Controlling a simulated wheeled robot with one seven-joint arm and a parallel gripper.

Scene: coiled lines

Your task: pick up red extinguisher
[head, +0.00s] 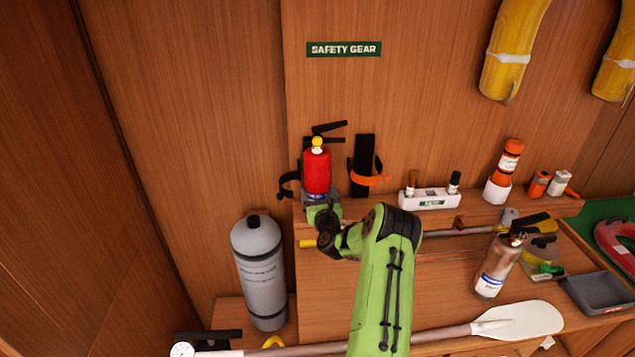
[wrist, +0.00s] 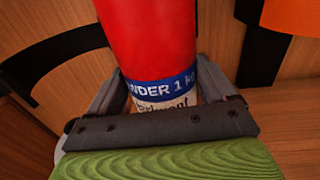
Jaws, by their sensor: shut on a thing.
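The red extinguisher (head: 317,171) stands upright in the head view, against the wooden wall below the safety gear sign, with a black handle and a yellow part at its top. In the wrist view the red cylinder (wrist: 148,38) fills the upper middle, with a blue band and a white label below. My gripper (head: 320,198) is at its lower part. In the wrist view its two grey fingers lie on either side of the cylinder and are shut on it. The extinguisher's base is hidden by my gripper.
An empty black bracket with an orange strap (head: 368,178) is on the wall just right. A black strap (head: 289,185) hangs at the left. A grey tank (head: 260,275) stands lower left. A white holder (head: 430,199) and orange canisters (head: 508,160) stand on the shelf to the right.

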